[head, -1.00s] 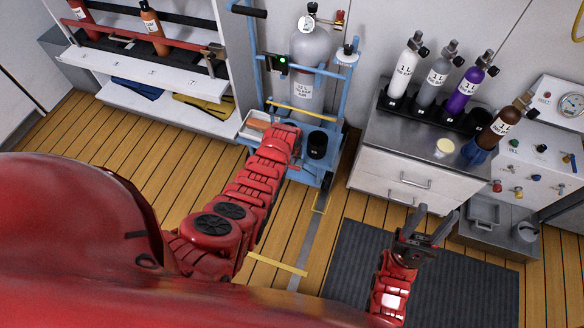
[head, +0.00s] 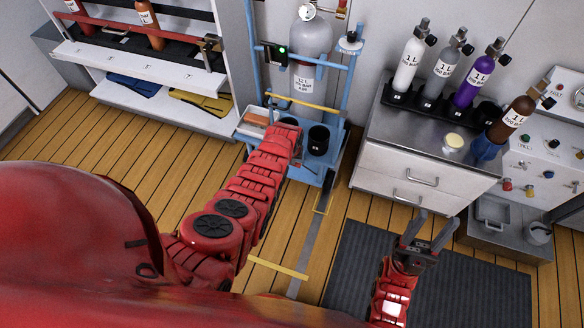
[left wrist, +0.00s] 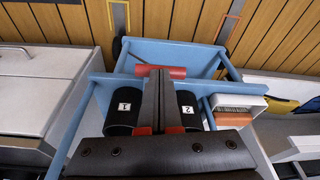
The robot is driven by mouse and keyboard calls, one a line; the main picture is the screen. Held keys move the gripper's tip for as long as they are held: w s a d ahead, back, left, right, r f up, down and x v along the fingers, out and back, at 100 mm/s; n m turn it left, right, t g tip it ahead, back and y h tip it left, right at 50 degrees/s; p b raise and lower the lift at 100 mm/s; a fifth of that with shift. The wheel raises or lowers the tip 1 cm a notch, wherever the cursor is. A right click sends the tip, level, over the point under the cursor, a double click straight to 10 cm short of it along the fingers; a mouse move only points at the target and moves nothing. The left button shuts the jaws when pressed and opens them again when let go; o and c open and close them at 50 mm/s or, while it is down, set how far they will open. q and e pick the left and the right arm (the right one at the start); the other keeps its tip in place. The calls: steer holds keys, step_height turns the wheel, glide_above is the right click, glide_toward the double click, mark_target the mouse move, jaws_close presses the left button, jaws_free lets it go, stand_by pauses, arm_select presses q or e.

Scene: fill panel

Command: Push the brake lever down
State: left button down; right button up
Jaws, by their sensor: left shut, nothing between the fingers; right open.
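A red bar (left wrist: 174,72), which looks like the brake lever's grip, lies across the far end of the blue cart (left wrist: 200,54) in the left wrist view. My left gripper (left wrist: 160,72) is shut and empty, its dark fingers reaching to the bar and covering part of it. I cannot tell whether they touch it. In the head view my left arm reaches over the cart (head: 330,160) and hides the lever and fingertips. My right gripper (head: 428,228) is open and empty above the dark mat.
Two black cups (left wrist: 124,108) (left wrist: 188,106) marked 1 and 2 flank my left fingers. A large grey cylinder (head: 311,60) stands on the cart. A white tray (head: 245,126) sits at its left side. A drawer cabinet (head: 390,165) with bottles stands to the right.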

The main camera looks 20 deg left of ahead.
arm_select(q)
steer(key=shift+f, duration=0.1)
stand_by(0.3)
steer(key=s+f, duration=0.2)
steer(key=s+p, duration=0.1)
steer(key=shift+d+f, duration=0.25)
steer(key=shift+f, duration=0.15)
stand_by(0.6)
steer(key=shift+r, duration=0.1)
steer(key=p+v, duration=0.2)
steer(key=v, duration=1.5)
steer(key=shift+r, duration=0.15)
